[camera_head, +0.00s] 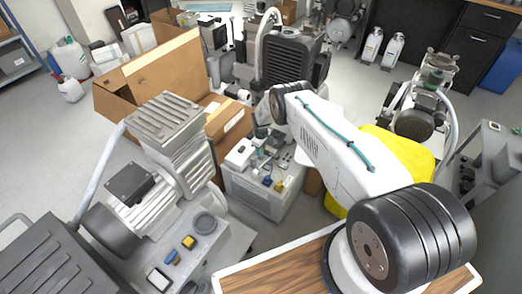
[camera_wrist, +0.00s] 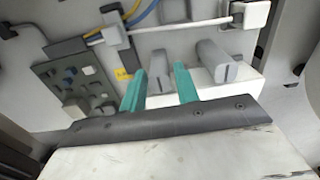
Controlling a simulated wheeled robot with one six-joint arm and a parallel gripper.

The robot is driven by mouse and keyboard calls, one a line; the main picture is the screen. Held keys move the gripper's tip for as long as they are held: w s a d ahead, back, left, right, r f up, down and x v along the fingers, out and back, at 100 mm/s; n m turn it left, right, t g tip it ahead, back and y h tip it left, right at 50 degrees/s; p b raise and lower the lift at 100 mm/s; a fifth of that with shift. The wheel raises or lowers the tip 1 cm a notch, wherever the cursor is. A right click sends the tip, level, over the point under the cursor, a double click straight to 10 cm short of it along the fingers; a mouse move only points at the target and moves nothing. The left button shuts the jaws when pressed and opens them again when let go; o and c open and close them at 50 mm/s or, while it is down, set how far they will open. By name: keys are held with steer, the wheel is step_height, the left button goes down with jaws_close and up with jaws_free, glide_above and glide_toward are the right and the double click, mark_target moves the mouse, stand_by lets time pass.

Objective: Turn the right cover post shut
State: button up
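My gripper (camera_wrist: 160,69) shows in the wrist view as two teal fingers standing apart. One grey post (camera_wrist: 159,62) appears between the fingers, beyond or level with their tips. I cannot tell whether they touch it. The right grey post (camera_wrist: 215,62) stands to the right of the right finger, outside the gap. A thin dark line marks the near end of each post. Both stand by a white block (camera_wrist: 240,88). In the head view, my arm covers much of the work area, and I cannot make out the posts there.
A panel with small blue and grey knobs (camera_wrist: 85,80) lies left of the fingers. Yellow and blue cables (camera_wrist: 140,14) and a white pipe (camera_wrist: 170,26) run behind the posts. In the head view, an open cardboard box (camera_head: 150,75) and a large compressor (camera_head: 150,190) crowd the left.

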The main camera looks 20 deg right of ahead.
step_height(320, 180, up, 7)
steer(key=shift+r, duration=0.2)
stand_by(0.6)
